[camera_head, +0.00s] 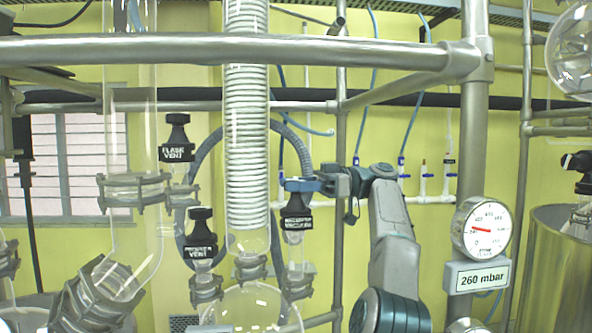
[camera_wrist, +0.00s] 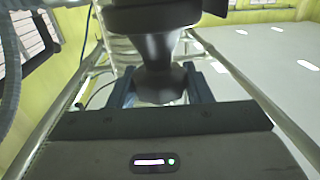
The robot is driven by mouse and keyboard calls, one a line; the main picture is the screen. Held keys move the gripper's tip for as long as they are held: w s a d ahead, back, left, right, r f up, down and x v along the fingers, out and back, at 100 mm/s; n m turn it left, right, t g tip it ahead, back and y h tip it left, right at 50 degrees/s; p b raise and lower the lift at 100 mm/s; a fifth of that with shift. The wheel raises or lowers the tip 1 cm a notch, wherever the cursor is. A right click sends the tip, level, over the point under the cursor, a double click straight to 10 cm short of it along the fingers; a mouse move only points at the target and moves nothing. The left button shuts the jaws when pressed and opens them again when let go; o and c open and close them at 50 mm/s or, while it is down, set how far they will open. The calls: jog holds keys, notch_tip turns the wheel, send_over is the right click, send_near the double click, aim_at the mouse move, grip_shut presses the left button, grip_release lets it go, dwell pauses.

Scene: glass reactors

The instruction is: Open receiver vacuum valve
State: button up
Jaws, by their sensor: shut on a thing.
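The receiver vacuum valve (camera_head: 298,226) stands upright right of the coiled glass column. Its black label reads "RECEIVER VACUUM", and its top is largely covered by my gripper (camera_head: 304,185). My gripper reaches in from the right and is shut on the valve's knob. In the wrist view, the dark knob (camera_wrist: 160,80) sits between the two fingers of my gripper (camera_wrist: 160,88). I cannot tell from these frames how far the valve is turned. A round gauge (camera_head: 481,229) with a red needle hangs on the right post, above a sign (camera_head: 478,277) reading "260 mbar".
A receiver vent valve (camera_head: 201,240) stands close on the left, and a flask vent valve (camera_head: 177,150) is higher up. The glass coil condenser (camera_head: 247,150) is just left of my gripper. A thick steel rail (camera_head: 220,49) crosses above, and a steel post (camera_head: 472,150) stands right of my arm.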

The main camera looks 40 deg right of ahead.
jog(key=shift+f+n+g+y+p, duration=0.1)
jog(key=shift+n+g+y+p, duration=0.3)
jog(key=shift+n+g+p, duration=0.45)
jog(key=o, duration=1)
jog(key=shift+m, duration=0.25)
jog(key=shift+f+m+t+b, duration=0.1)
jog(key=shift+m+t+b, duration=0.3)
jog(key=shift+b, duration=0.5)
